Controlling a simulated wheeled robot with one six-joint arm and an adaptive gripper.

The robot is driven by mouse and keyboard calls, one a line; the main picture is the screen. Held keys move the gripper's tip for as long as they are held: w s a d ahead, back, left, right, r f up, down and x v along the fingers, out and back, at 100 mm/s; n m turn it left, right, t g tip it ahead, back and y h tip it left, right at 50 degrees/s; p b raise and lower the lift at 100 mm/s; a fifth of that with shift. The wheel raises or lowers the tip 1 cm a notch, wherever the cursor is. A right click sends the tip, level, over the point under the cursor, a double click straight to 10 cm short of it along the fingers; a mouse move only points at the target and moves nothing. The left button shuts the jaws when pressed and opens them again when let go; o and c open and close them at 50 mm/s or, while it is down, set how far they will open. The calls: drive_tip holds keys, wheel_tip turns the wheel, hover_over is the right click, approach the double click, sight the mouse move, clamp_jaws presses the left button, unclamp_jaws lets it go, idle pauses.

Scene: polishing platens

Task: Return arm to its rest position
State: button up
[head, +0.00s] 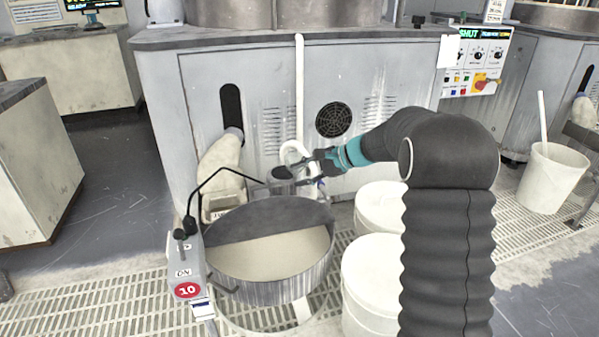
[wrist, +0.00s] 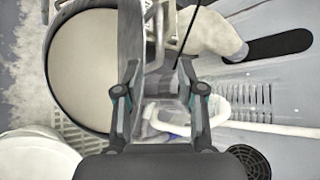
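My gripper (head: 300,174) is at the end of my outstretched arm, above the far rim of a round grey tub (head: 280,285) of pale liquid. In the wrist view its two fingers (wrist: 160,75) stand apart, with a gap between them. A small grey pump-like body (head: 281,181) with a black cable sits at the tub's far rim, close to the fingertips. In the wrist view, greyish, partly see-through parts show between and beyond the fingers. Whether the fingers touch any of them I cannot tell.
A white hose (head: 299,90) hangs down the grey machine cabinet (head: 390,75) just behind my gripper. A control box marked 10 (head: 188,275) hangs on the tub's left side. White lidded buckets (head: 372,262) stand beneath my arm. Open floor (head: 110,190) lies at left.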

drive_tip(key=s+d+f+n+g+h, duration=0.35)
drive_tip(key=s+f, duration=0.35)
drive_tip(key=s, duration=0.4)
drive_tip(key=s+d+r+n+t+h, duration=0.1)
drive_tip(key=s+r, duration=0.3)
drive_tip(key=s, duration=0.6)
drive_tip(key=s+d+r+n+t+h, duration=0.2)
drive_tip(key=s+d+r+n+h, duration=0.1)
drive_tip(key=s, duration=0.7)
drive_tip(key=s+d+r+n+t+h, duration=0.2)
drive_tip(key=s+d+r+n+h, duration=0.1)
drive_tip(key=s, duration=0.7)
drive_tip(key=shift+s+d+r+n, duration=0.2)
drive_tip(key=shift+d+r+n, duration=0.3)
drive_tip(key=shift+r, duration=0.35)
drive_tip(key=shift+h, duration=0.25)
